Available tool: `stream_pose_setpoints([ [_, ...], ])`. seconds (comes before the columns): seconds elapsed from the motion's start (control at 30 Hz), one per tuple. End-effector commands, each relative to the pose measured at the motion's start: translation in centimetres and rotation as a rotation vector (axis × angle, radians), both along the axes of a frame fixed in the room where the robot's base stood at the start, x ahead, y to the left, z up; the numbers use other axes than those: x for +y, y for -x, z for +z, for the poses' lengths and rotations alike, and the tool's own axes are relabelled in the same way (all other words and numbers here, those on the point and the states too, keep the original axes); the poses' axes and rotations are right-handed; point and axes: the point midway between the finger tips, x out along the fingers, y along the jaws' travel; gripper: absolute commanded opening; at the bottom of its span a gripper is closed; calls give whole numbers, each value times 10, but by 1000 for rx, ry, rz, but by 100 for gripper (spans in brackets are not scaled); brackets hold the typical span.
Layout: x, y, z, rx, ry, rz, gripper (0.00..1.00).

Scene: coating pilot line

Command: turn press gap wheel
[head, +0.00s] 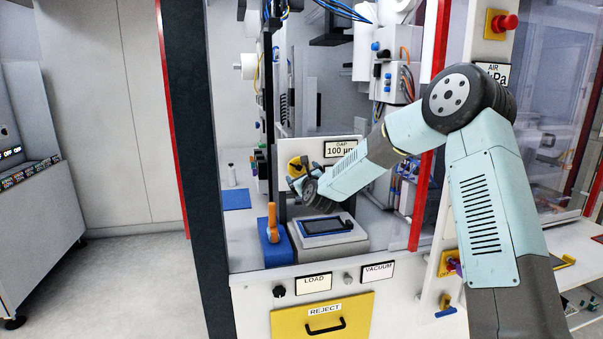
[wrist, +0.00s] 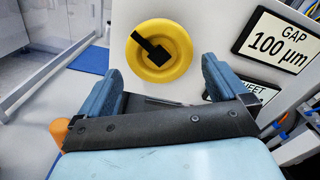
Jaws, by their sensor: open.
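The press gap wheel (wrist: 178,40) is a round yellow disc with a black bar handle (wrist: 151,47) across its middle, set on a pale upright panel. The bar slants from upper left to lower right in the wrist view. My gripper (wrist: 165,78) is open and empty, its two blue fingers apart below the wheel, one to each side. I see no contact with the wheel. In the head view the wheel (head: 295,167) shows just behind my gripper (head: 296,184), which covers part of it.
A sign reading GAP 100 µm (wrist: 274,47) is right of the wheel. In the head view a tablet-like screen (head: 326,226) and a blue block (head: 272,246) with an orange handle (head: 272,221) sit below my gripper. A dark post (head: 200,150) stands at left.

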Motion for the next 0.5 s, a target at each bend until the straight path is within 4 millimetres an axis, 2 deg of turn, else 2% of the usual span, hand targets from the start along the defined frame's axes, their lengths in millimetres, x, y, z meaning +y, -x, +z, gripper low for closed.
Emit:
stream_pose_setpoints([
  [0.2,7,-23,0,0,1,0,100],
  [0.5,9,-29,0,0,1,0,100],
])
